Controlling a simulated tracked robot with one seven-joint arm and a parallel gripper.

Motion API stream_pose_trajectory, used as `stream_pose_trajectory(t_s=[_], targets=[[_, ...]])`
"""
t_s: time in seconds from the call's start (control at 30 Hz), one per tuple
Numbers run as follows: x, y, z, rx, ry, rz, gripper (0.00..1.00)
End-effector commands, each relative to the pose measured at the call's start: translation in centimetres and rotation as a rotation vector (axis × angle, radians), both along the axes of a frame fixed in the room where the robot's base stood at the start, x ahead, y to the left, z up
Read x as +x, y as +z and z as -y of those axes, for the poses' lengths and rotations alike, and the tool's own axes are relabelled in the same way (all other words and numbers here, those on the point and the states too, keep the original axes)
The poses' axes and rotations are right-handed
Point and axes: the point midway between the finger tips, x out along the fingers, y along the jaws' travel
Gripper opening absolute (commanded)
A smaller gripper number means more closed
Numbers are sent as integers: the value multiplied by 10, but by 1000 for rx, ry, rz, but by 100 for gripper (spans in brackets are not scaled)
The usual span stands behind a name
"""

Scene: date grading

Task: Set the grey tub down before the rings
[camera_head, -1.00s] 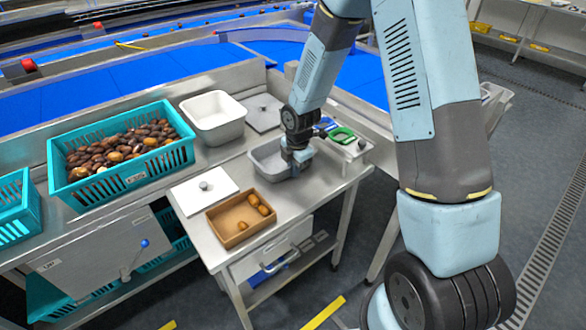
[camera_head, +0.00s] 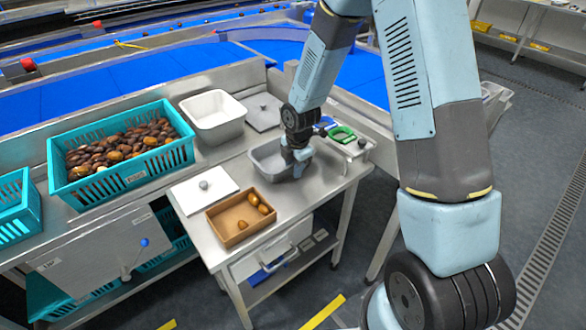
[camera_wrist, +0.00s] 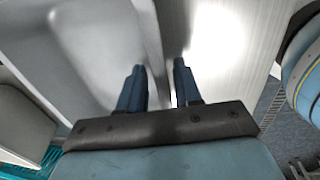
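The grey tub (camera_head: 262,167) sits at the right end of the steel table, seemingly upright on its surface. My gripper (camera_head: 297,168) is at its right wall. In the wrist view my gripper (camera_wrist: 159,72) has its fingers apart, one inside the tub (camera_wrist: 88,40) and one outside, with the wall between them. A bright gap shows beside the outer finger, so the fingers look open around the wall. A green ring (camera_head: 342,134) lies on a small stand just right of and behind the tub; other rings are hard to make out.
A brown box (camera_head: 226,239) with a few dates and a white lid plate (camera_head: 190,198) are left of the tub. A white tub (camera_head: 211,102), a grey lid (camera_head: 262,122) and a teal crate (camera_head: 120,178) of dates stand behind and left. Bare steel shows in front of the tub.

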Motion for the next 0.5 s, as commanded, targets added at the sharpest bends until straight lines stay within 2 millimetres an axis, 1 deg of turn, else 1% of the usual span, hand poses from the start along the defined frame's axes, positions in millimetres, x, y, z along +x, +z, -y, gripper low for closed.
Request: stream_pose_trajectory(t_s=[0.17, 0.5], targets=[[-1, 23, 2, 2, -2, 4, 34], [-8, 81, 7, 0, -2, 3, 34]])
